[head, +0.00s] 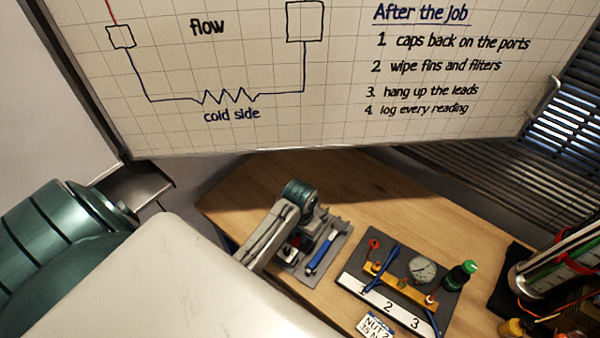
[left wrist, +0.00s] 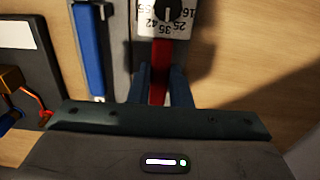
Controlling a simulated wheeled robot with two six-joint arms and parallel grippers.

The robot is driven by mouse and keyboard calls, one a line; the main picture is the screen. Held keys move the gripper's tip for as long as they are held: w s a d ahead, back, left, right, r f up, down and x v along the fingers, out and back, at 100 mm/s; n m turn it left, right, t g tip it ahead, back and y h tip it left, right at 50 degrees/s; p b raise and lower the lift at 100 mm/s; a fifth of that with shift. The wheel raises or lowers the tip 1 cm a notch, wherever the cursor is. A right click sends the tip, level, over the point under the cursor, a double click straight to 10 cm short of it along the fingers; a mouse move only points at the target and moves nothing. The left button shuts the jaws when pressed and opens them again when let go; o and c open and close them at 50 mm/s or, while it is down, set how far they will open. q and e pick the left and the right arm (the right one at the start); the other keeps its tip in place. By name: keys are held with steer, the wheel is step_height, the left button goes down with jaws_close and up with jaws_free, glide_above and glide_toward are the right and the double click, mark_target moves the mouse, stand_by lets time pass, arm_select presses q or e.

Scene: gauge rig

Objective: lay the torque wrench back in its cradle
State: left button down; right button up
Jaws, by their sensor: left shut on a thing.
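My left gripper (head: 287,256) is at the left side of a grey holder plate (head: 341,238) on the wooden bench. In the left wrist view its fingers (left wrist: 164,92) are shut on a red handle (left wrist: 159,68), which I take to be the torque wrench. A white block with a black knob and numbers (left wrist: 176,24) sits at the handle's far end. The plate, which looks like the cradle, lies beside and under it; I cannot tell whether the wrench touches it. Much of the wrench is hidden by my gripper in the head view. My right gripper is not in view.
A blue-handled tool (head: 321,254) lies on the plate, right of my gripper. Further right are a dark numbered board (head: 352,277) with a round gauge (head: 422,270), a green-capped bottle (head: 457,277) and a "NUT 2" card (head: 376,325). A whiteboard (head: 330,80) stands behind.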

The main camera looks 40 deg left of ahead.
arm_select(q)
steer(key=shift+f, duration=0.45)
steer(key=c, duration=1.3)
jaws_free()
steer(key=shift+o, duration=0.2)
steer(key=shift+r, duration=0.5)
step_height(320, 180, up, 6)
steer(key=shift+r+b, duration=0.2)
steer(key=shift+b, duration=0.95)
steer(key=shift+r+p, duration=0.55)
steer(key=shift+r, duration=1.15)
